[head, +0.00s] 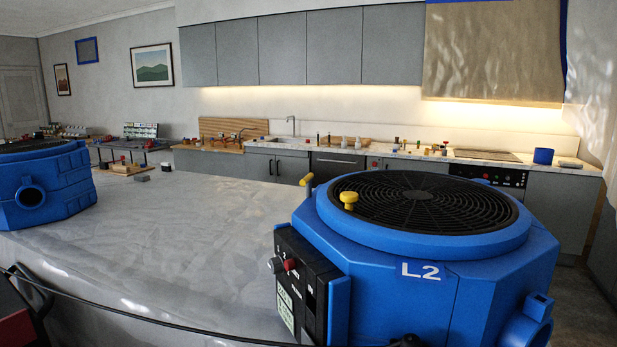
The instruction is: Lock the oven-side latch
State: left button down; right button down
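I cannot make out which part is the oven-side latch. The oven (487,176) is at the far counter on the right, with a black front and a row of knobs. Small yellow, red and dark fittings (420,147) stand on the counter left of it, too small to tell apart. Neither gripper can be made out in the head view.
A long grey table (180,240) fills the left and middle, mostly bare. Another blue fan unit (60,190) stands on its left end. A dark cable (150,319) crosses the front. The sink counter (290,143) runs behind. Floor (572,290) shows at the right.

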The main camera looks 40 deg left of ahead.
aim_at(307, 180)
jog(key=l+u, duration=0.25)
jog(key=u, duration=0.2)
jog(key=l+u, duration=0.2)
jog(key=u, duration=0.2)
jog(key=k+l+u, duration=0.1)
jog(key=l+u, duration=0.15)
jog(key=u, duration=0.2)
